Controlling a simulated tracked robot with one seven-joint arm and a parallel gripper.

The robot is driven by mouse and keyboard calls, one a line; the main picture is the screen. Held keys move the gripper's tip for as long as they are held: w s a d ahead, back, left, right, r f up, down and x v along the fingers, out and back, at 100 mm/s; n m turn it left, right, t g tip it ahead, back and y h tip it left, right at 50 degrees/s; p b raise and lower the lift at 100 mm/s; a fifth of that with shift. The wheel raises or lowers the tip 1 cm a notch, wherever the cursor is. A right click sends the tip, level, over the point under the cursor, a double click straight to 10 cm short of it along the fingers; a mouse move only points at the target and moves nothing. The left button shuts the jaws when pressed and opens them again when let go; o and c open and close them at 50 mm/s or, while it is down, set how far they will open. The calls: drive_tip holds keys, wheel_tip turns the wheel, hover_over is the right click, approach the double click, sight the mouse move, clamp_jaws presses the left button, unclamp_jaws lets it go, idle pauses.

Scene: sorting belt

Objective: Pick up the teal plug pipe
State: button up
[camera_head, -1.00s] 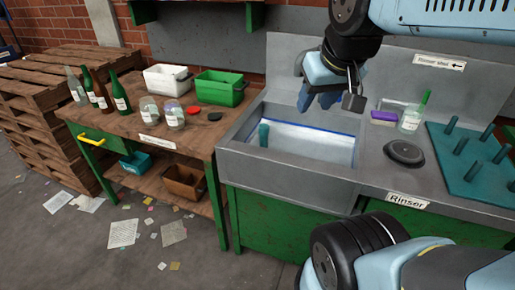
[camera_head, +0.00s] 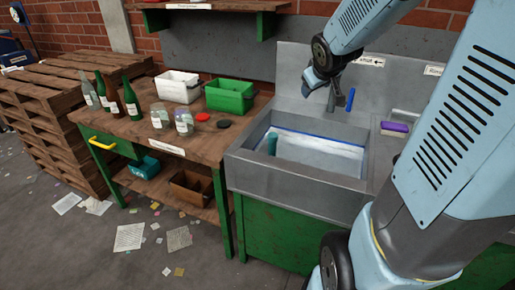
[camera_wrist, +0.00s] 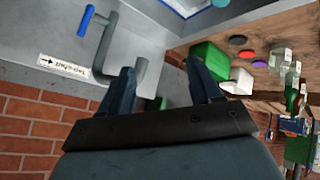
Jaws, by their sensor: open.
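The teal plug pipe (camera_head: 272,142) is a short upright cylinder at the left end of the sink (camera_head: 300,173), beside the blue-edged white area in the basin.
The grey tap with a blue handle (camera_head: 350,99) stands at the back of the sink, close to my gripper. A purple sponge (camera_head: 394,127) lies on the right. The wooden bench on the left holds bottles, jars, a white bin (camera_head: 177,86) and a green bin (camera_head: 229,95).

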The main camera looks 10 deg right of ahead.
drive_tip(key=w+d+f+n+t+y, duration=0.2)
drive_tip(key=w+d+f+n, duration=0.1)
drive_tip(key=w+f, duration=0.65)
drive_tip(key=n+t+y, duration=0.2)
drive_tip(key=n+y, duration=0.1)
drive_tip(key=y, duration=1.1)
approach(272, 152)
drive_tip(key=w+a, duration=0.2)
drive_tip(key=w, duration=0.2)
drive_tip(key=shift+f+x, duration=0.2)
drive_tip(key=shift+x, duration=0.9)
drive_tip(key=shift+f+x, duration=0.2)
drive_tip(key=shift+x, duration=0.95)
drive_tip(key=shift+f+x, duration=0.2)
drive_tip(key=shift+x, duration=0.9)
drive_tip(key=shift+d, duration=0.1)
drive_tip(key=shift+c, duration=0.2)
clamp_jaws()
